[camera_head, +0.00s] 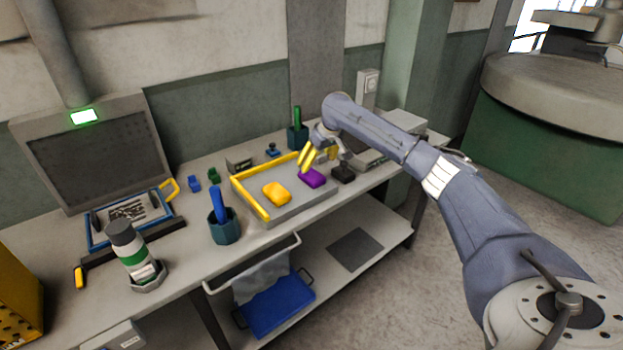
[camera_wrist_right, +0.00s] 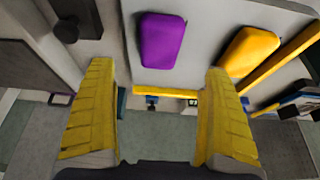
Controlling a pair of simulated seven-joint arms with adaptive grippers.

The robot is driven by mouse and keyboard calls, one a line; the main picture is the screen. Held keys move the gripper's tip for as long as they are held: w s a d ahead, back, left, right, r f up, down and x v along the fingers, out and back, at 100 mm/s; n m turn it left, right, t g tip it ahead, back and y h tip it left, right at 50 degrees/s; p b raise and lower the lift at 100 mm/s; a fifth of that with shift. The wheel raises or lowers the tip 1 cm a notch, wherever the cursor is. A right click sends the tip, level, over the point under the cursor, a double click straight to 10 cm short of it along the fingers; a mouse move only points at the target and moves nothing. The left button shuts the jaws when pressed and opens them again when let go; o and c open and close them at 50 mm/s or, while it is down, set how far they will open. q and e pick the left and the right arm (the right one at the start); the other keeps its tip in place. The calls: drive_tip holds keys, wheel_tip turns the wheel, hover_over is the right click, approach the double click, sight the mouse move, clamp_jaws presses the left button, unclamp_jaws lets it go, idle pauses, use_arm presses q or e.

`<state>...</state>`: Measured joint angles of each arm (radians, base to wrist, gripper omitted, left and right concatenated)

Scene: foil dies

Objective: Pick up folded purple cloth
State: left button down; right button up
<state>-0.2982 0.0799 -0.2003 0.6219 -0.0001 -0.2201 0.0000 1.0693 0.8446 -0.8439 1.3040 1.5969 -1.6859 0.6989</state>
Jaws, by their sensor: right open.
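The folded purple cloth (camera_head: 312,178) lies in the right part of a grey tray with yellow edges (camera_head: 290,211) on the bench. It also shows in the right wrist view (camera_wrist_right: 162,40), at the top between the lines of my fingers. My right gripper (camera_head: 319,160) has yellow fingers and is above the tray's back right part, close to the purple cloth. In the wrist view the fingers (camera_wrist_right: 160,112) are wide apart with nothing between them. The purple cloth lies beyond the fingertips, apart from them. My left gripper is not in view.
A folded yellow cloth (camera_head: 276,194) lies in the tray, left of the purple one. A dark block (camera_head: 343,174) sits just right of the tray. Pots with a blue handle (camera_head: 224,228) and a green handle (camera_head: 297,135) stand nearby. A bottle (camera_head: 133,252) stands at left.

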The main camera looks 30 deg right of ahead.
sight(312, 174)
drive_tip(key=shift+x, duration=1.8)
drive_tip(key=shift+s+x, duration=0.2)
drive_tip(key=shift+x, duration=2.45)
drive_tip(key=shift+f, duration=0.35)
drive_tip(key=c, duration=1.2)
drive_tip(key=shift+r, duration=0.1)
drive_tip(key=shift+c, duration=0.2)
wheel_tip(312, 174, up, 20)
drive_tip(key=shift+r, duration=0.2)
